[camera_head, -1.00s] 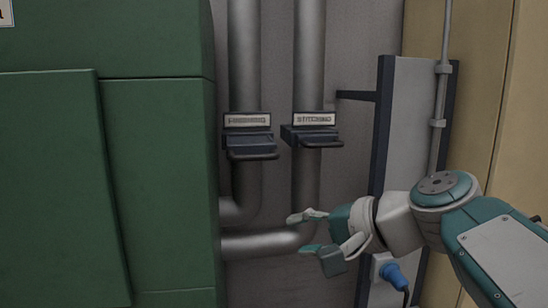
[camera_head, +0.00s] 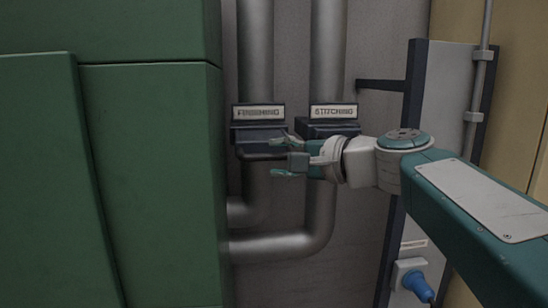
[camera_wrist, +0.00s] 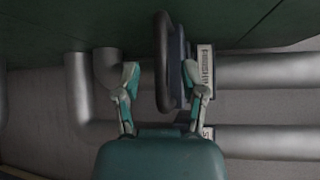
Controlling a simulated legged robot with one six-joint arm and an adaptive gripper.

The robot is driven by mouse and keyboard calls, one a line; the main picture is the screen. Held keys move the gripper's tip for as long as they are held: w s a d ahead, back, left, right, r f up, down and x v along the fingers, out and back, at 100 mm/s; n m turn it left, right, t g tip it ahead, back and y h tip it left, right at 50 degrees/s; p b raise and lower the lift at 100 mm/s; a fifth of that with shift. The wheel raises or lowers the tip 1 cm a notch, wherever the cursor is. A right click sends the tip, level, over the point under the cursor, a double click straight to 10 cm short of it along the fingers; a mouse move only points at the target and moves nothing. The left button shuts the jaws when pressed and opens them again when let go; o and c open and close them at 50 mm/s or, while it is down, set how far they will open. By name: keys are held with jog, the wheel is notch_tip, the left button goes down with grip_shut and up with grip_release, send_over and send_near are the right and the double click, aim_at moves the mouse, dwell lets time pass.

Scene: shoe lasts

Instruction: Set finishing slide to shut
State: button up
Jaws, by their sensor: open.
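The finishing slide (camera_head: 258,132) is a dark plate with a bar handle, under a white label reading FINISHING, on the left vertical pipe. The slide sticks out from the pipe towards me. My gripper (camera_head: 274,158) is open at the right part of its handle, one finger higher and one lower. In the wrist view, the dark loop handle (camera_wrist: 163,50) lies between the spread fingers of my gripper (camera_wrist: 160,74). The right finger there is close to the slide's body; I cannot tell whether it touches. The label (camera_wrist: 206,66) shows sideways there.
The stitching slide (camera_head: 318,128) is just right on the second pipe, partly behind my gripper. A large green cabinet (camera_head: 150,180) stands close on the left. A grey panel (camera_head: 443,130) with a blue plug (camera_head: 418,285) is on the right. Pipes (camera_head: 270,245) bend below.

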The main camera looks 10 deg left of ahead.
jog(key=shift+x, duration=1.25)
grip_shut()
jog(key=shift+w, duration=0.1)
